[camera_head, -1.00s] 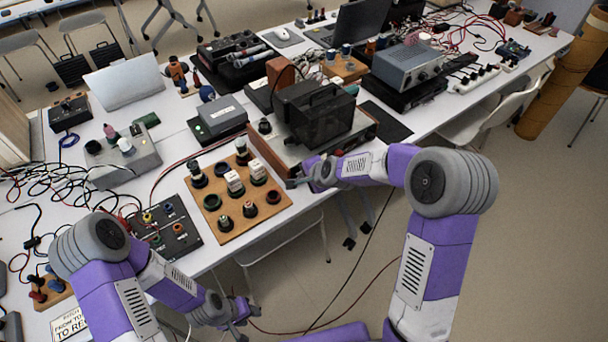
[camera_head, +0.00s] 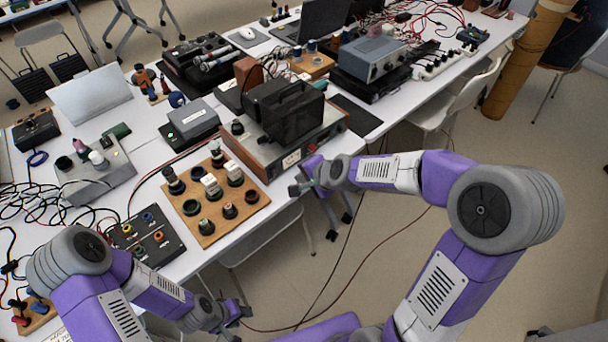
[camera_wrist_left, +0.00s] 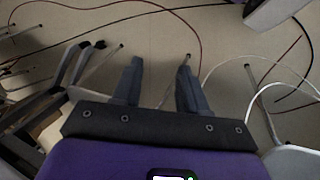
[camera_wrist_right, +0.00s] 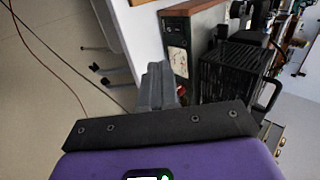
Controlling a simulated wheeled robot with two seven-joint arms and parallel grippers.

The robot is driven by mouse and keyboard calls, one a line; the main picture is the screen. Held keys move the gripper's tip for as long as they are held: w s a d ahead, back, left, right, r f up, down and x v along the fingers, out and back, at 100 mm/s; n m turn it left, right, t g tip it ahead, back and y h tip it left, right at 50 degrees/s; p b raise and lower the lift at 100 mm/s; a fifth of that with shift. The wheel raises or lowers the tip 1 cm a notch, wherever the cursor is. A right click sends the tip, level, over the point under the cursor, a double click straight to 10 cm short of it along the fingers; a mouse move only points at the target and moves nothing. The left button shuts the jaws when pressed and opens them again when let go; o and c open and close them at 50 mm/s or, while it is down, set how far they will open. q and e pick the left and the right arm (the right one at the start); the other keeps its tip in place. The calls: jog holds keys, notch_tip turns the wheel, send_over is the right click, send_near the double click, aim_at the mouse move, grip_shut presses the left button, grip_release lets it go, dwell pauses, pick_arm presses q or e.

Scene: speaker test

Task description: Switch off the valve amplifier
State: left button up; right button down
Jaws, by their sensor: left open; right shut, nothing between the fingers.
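The valve amplifier (camera_head: 268,152) is a wood-sided unit with a black cage (camera_head: 290,112) on top, at the table's front edge. A light label shows on its front; I cannot make out a switch position. In the right wrist view its wooden end and a dark panel (camera_wrist_right: 177,48) stand just beyond my fingers. My right gripper (camera_head: 294,189) is shut and empty, in front of the amplifier and apart from it; its closed fingers show in the right wrist view (camera_wrist_right: 155,85). My left gripper (camera_head: 246,312) is open and empty over the floor; its spread fingers show in the left wrist view (camera_wrist_left: 160,72).
A wooden board (camera_head: 211,224) with several knobs and sockets lies left of the amplifier. A black panel (camera_head: 130,247) with coloured sockets is further left. A grey box (camera_head: 374,55) stands behind at the right. The floor before the table is free apart from cables and chairs.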

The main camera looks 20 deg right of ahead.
pick_arm(q)
jog(key=c, duration=0.3)
grip_shut()
pick_arm(e)
jog(key=s+a+f+n+g, duration=0.2)
jog(key=s+f, duration=0.2)
jog(key=f, duration=0.5)
jog(key=s+a+f+n+g, duration=0.1)
jog(key=s+f+n+g, duration=0.15)
jog(key=f, duration=0.55)
jog(key=s+a+f+n+g, duration=0.1)
jog(key=s+a+f+n, duration=0.1)
jog(key=s+f, duration=0.4)
jog(key=s+a+f+n+g, duration=0.2)
jog(key=s+f+n, duration=0.2)
jog(key=s+f, duration=0.2)
jog(key=shift+s+a+y, duration=0.25)
jog(key=shift+s+y, duration=0.15)
jog(key=shift+s, duration=0.85)
